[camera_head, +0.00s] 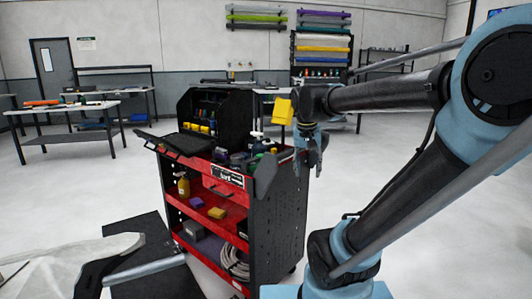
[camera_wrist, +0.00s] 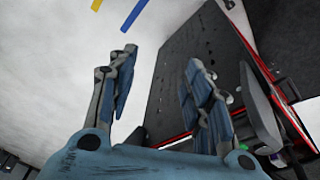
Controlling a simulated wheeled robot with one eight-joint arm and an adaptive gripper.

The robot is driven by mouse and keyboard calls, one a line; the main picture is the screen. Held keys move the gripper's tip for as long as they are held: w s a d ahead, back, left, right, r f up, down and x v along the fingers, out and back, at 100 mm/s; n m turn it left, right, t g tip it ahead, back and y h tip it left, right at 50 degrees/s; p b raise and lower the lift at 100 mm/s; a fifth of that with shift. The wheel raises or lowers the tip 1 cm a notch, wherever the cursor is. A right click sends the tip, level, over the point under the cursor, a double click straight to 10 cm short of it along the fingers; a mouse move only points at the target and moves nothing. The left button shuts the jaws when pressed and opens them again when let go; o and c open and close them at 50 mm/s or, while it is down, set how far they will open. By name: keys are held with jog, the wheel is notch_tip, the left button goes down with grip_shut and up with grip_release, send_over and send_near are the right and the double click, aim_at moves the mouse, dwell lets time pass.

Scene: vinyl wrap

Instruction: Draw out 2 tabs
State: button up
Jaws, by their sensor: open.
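A red and black tool cart (camera_head: 275,215) stands in the middle of the head view, with open shelves at its front and a dark perforated side. I cannot make out any tabs as such. My gripper (camera_head: 312,168) is at the cart's right side, near its top edge, pointing down. In the wrist view my gripper (camera_wrist: 163,58) has its two blue-grey fingers spread wide with nothing between them. The cart's dark side panel (camera_wrist: 195,45) shows beyond and between the fingers, apart from them as far as I can tell.
The cart's top holds a black upright cabinet (camera_head: 225,115) and several small items. A dark bench (camera_head: 150,255) is at lower left. Pale floor is clear right of the cart.

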jog(key=w+a+r, duration=0.2)
jog(key=w, duration=0.1)
jog(key=w+a+r+m, duration=0.1)
jog(key=w+a+r, duration=0.1)
jog(key=w+r, duration=0.1)
jog(key=w+a+r+m, duration=0.1)
jog(key=w+a+r, duration=0.2)
jog(key=w, duration=0.1)
jog(key=shift+w+h, duration=0.1)
jog(key=shift+h, duration=0.2)
jog(key=w+a+r+m+t, duration=0.1)
jog(key=w+a+r, duration=0.2)
jog(key=w+a, duration=0.2)
jog(key=w+a+r+m, duration=0.1)
jog(key=w+a+r, duration=0.2)
jog(key=w+a, duration=0.15)
jog(key=shift+h, duration=0.3)
jog(key=x, duration=1.7)
jog(key=shift+a+f, duration=0.25)
jog(key=shift+a, duration=0.1)
grip_shut()
